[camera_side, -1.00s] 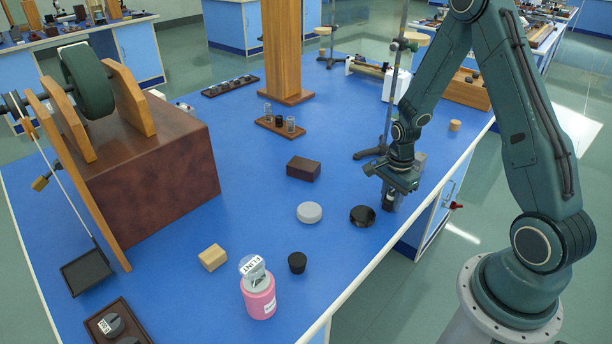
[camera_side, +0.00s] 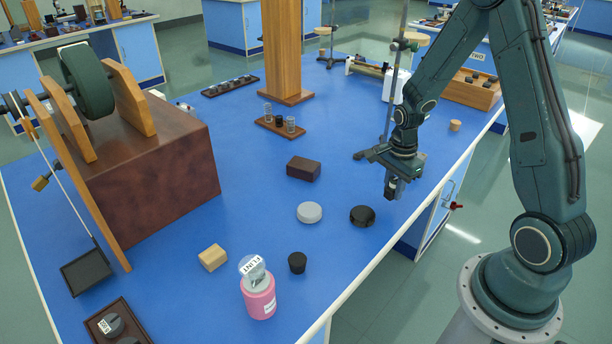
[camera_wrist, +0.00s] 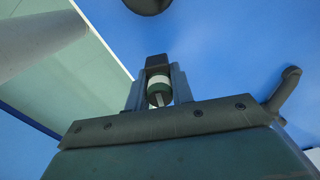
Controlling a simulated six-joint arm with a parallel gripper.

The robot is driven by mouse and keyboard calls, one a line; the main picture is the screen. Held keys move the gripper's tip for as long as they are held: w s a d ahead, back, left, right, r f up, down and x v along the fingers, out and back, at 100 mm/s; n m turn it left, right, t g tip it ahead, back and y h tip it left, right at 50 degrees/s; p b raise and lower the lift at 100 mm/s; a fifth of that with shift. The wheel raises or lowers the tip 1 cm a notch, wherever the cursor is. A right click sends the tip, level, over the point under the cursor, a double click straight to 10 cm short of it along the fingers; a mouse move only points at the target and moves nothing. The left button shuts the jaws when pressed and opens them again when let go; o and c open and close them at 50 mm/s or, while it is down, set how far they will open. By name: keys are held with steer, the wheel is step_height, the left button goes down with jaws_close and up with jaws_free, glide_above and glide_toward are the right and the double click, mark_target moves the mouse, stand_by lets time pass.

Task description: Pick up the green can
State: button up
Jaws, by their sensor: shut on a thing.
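My gripper (camera_side: 391,188) is above the blue bench near its right edge, pointing down. In the wrist view, the two fingers of my gripper (camera_wrist: 158,84) are closed around the green can (camera_wrist: 158,93), a small dark green cylinder with a white band. A dark block shows just beyond it, between the fingertips. In the side view the fingers mostly hide the can. The gripper appears clear of the bench surface.
A black round piece (camera_side: 362,215) and a grey disc (camera_side: 309,212) lie near the gripper. A thin metal stand (camera_side: 392,100) rises close behind the gripper. A pink bottle (camera_side: 259,300) stands at the front.

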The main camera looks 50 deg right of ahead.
mark_target(395, 179)
step_height(395, 179, up, 16)
stand_by(0.5)
steer(key=shift+w, duration=0.1)
stand_by(0.5)
